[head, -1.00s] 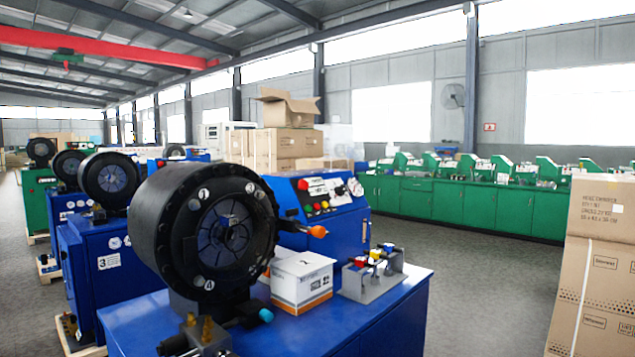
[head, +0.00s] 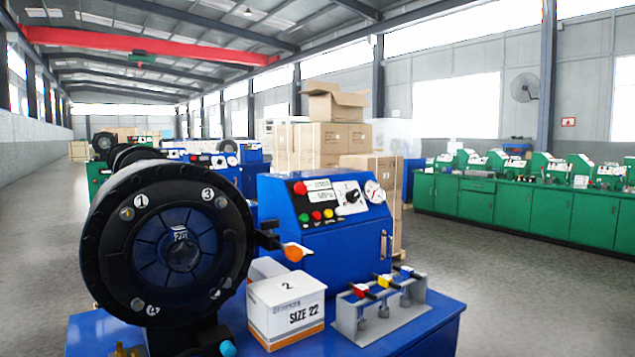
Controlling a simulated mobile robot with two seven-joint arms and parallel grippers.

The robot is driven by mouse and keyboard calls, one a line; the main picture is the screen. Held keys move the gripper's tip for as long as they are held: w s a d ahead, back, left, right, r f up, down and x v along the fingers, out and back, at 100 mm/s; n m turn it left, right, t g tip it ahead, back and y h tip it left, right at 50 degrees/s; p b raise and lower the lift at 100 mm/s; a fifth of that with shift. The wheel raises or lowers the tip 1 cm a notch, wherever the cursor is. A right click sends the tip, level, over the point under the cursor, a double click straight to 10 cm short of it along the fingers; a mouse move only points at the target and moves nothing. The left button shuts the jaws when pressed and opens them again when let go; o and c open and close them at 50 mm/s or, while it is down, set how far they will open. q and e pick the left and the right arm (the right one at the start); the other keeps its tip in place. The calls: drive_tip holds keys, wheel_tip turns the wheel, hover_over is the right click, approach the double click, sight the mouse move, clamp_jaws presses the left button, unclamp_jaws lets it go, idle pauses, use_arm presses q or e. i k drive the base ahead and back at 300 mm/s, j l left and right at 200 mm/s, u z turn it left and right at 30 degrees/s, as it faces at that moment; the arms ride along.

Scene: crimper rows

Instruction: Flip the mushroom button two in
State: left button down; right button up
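A red mushroom button (head: 300,188) sits at the upper left of the sloped blue control panel (head: 330,238), in the head view. Below it on the panel are small round buttons in red, green and yellow. A black rotary knob (head: 353,196) and a round gauge (head: 374,192) are to its right. I cannot tell from this distance whether the mushroom button is pressed in or out. A white box (head: 286,308) in front bears the number 2 and "SIZE 22". Neither of my grippers is in view.
The big black crimper head (head: 165,240) fills the left foreground. An orange-tipped lever (head: 292,251) sticks out before the panel. A grey valve rack (head: 378,318) with red, yellow and blue handles stands at the front right. Open floor (head: 540,300) lies to the right.

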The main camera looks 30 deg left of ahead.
sight(300, 189)
drive_tip(key=i+l+u, duration=0.15)
drive_tip(key=i+l, duration=0.2)
drive_tip(key=i, duration=0.15)
drive_tip(key=i+l+u, duration=0.1)
drive_tip(key=i+l, duration=0.25)
drive_tip(key=i, duration=0.15)
